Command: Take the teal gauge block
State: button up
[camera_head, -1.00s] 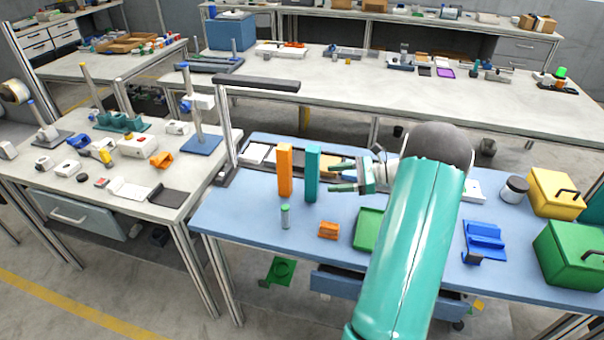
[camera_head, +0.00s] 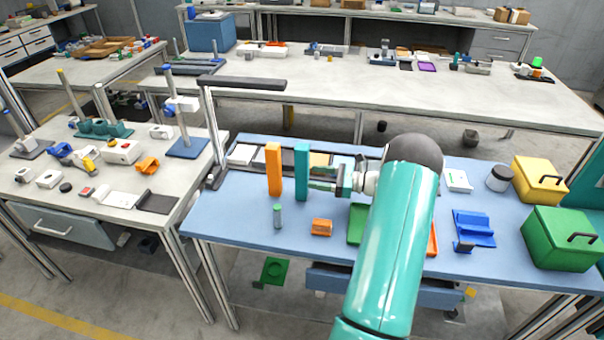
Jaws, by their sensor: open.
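The teal gauge block (camera_head: 302,172) is a tall, narrow block standing upright on the blue tabletop. An orange block (camera_head: 274,169) of similar shape stands upright just to its left, with a narrow gap between them. My gripper (camera_head: 315,178) is open and empty and comes in from the right, its fingers pointing left at the teal block. The fingertips are at the block's right edge, about mid-height. I cannot tell whether they touch it or begin to straddle it. My teal arm hides part of the table to the right.
A small green-capped cylinder (camera_head: 278,216) and an orange piece (camera_head: 321,227) lie in front of the blocks. A lamp-like dark bar (camera_head: 242,83) on a post stands at the back left. A green tray (camera_head: 356,224) is partly behind my arm. Blue holder (camera_head: 473,230) and boxes are right.

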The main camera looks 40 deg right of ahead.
aim_at(308, 175)
jog(key=x, duration=0.5)
jog(key=shift+w+f, duration=0.1)
jog(key=c, duration=1.1)
jog(key=shift+c, duration=0.3)
jog(key=shift+r, duration=0.2)
